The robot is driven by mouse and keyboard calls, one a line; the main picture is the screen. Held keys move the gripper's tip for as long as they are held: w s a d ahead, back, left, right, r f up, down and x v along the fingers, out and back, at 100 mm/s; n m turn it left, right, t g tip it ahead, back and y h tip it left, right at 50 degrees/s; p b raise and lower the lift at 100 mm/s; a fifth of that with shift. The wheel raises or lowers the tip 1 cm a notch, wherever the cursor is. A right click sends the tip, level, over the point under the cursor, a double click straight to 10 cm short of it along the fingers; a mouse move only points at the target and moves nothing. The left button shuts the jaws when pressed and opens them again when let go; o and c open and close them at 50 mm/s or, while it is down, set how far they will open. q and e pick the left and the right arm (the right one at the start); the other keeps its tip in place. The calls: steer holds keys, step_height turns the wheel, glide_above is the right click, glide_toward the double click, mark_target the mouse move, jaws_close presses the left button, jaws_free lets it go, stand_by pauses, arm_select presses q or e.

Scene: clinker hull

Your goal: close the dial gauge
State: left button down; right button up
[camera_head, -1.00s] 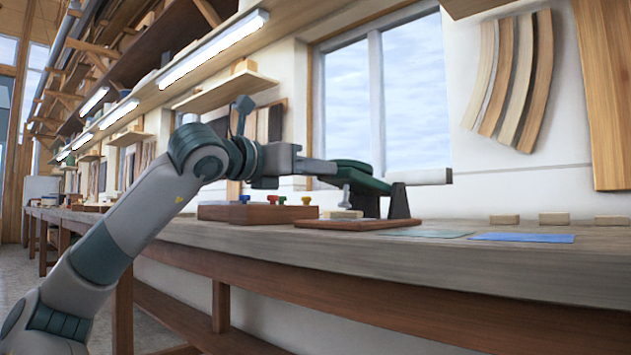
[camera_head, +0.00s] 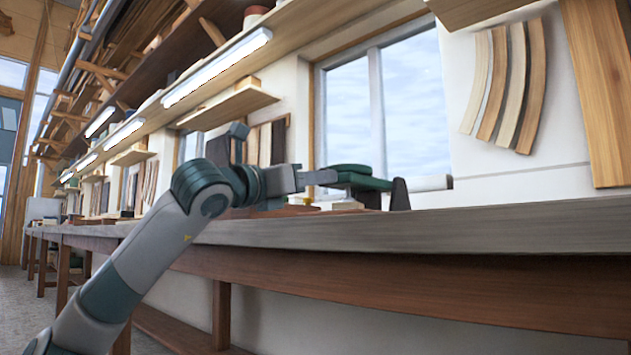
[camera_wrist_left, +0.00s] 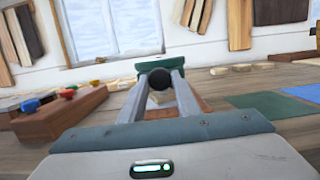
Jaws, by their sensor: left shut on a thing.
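The dial gauge (camera_head: 362,182) is a dark green device with a dark upright support, standing on the bench at the middle of the head view. Its green upper part also shows in the left wrist view (camera_wrist_left: 178,66), straight ahead of the fingers. My left gripper (camera_head: 329,176) reaches it from the left. In the left wrist view, its two grey fingers (camera_wrist_left: 159,84) are shut on a round black knob (camera_wrist_left: 155,79) in front of the green part. The dial face is hidden. My right gripper is out of view.
The bench top (camera_head: 500,222) is seen almost edge-on in the head view. The left wrist view shows a reddish wooden box (camera_wrist_left: 62,114) with coloured knobs at left. Green (camera_wrist_left: 262,107) and blue (camera_wrist_left: 304,92) sheets lie at right, with small wooden blocks behind.

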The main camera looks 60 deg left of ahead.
arm_select(q)
steer(key=shift+w+f, duration=0.1)
steer(key=shift+f, duration=0.1)
steer(key=c, duration=1.3)
jaws_free()
steer(key=shift+c, duration=0.2)
steer(key=shift+s, duration=0.25)
steer(key=shift+s+d, duration=0.2)
steer(key=shift+s, duration=0.45)
steer(key=v, duration=1.6)
steer(key=shift+w, duration=0.15)
